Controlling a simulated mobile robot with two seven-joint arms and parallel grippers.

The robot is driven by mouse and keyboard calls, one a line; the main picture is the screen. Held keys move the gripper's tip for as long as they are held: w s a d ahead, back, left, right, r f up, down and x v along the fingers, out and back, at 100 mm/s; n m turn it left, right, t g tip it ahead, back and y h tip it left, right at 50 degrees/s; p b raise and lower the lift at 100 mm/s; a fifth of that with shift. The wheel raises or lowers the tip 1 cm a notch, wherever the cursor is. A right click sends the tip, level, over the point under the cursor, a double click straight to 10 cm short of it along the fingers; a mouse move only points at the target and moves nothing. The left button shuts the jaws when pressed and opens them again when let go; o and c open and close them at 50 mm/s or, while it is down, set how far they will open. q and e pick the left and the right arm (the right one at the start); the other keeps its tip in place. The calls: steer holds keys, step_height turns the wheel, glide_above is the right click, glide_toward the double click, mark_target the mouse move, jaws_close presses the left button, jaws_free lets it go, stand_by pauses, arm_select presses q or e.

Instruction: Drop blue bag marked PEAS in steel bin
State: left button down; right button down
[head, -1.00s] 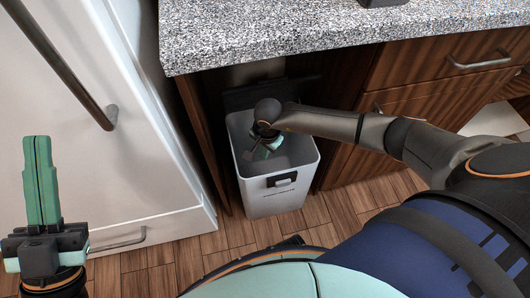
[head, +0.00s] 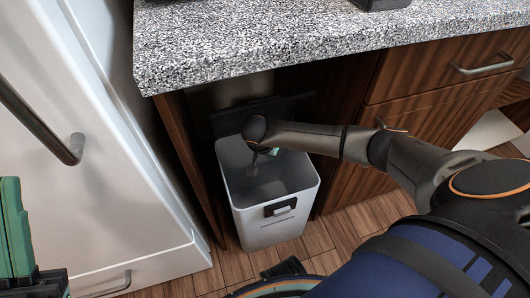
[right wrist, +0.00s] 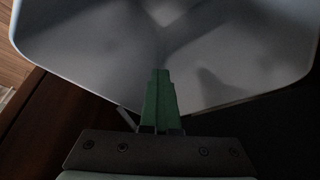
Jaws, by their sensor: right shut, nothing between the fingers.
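The bin (head: 260,228) is a pale grey, open-topped box with a dark handle on its front, standing on the floor under the counter. Its inside wall (right wrist: 90,45) fills the upper part of the right wrist view. My right gripper (head: 268,153) is over the bin's back part, largely hidden by its own wrist. In the right wrist view its green fingers (right wrist: 160,80) are shut together with nothing between them. My left gripper (head: 14,225) is at the left edge, its green fingers together, partly cut off. The blue PEAS bag shows in no view.
A speckled stone counter (head: 290,40) overhangs the bin. Wooden drawers (head: 440,95) stand to its right. A white fridge-like unit (head: 110,190) with a bar handle stands to its left. Wooden floor (head: 315,238) shows in front.

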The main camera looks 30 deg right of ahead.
arm_select(q)
steer(key=shift+f, duration=0.45)
arm_select(e)
steer(key=shift+f, duration=0.5)
steer(key=c, duration=1.6)
jaws_free()
steer(key=c, duration=1.1)
jaws_free()
